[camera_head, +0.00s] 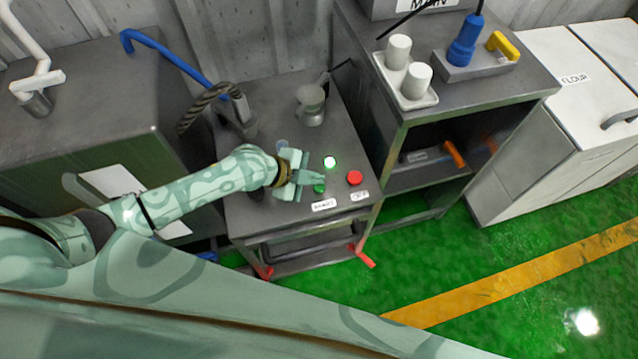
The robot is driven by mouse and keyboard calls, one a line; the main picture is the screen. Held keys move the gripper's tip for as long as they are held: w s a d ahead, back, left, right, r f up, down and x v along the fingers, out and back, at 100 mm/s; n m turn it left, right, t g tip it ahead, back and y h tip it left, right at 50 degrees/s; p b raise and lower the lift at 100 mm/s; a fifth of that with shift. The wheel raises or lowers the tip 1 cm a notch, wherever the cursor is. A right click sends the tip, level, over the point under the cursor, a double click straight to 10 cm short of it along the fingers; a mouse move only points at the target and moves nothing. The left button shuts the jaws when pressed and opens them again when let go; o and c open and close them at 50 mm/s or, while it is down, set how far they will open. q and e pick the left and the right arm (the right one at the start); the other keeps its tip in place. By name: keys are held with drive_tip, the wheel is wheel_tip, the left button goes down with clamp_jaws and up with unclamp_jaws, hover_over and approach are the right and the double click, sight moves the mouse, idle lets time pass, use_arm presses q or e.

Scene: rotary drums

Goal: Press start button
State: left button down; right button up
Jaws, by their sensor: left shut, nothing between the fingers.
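A small metal cabinet top (270,215) carries a green button (319,188) and a red button (354,178). A glowing green-white light (330,162) sits just behind them. White labels (324,205) lie along the front edge; their small text is hard to read. My left gripper (318,178) is shut and empty, with its fingertips over or right beside the green button. I cannot tell whether it touches the button. My right gripper is not in view.
A grey metal pot (310,105) stands at the back of the cabinet top. To the right, a higher shelf unit (470,88) holds white cylinders (417,80) and a blue plug (466,42). The green floor (480,260) is clear.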

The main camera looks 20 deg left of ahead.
sight(315, 187)
use_arm(q)
wheel_tip(315, 187, up, 5)
drive_tip(key=p, duration=0.3)
drive_tip(key=shift+f, duration=0.15)
idle(0.6)
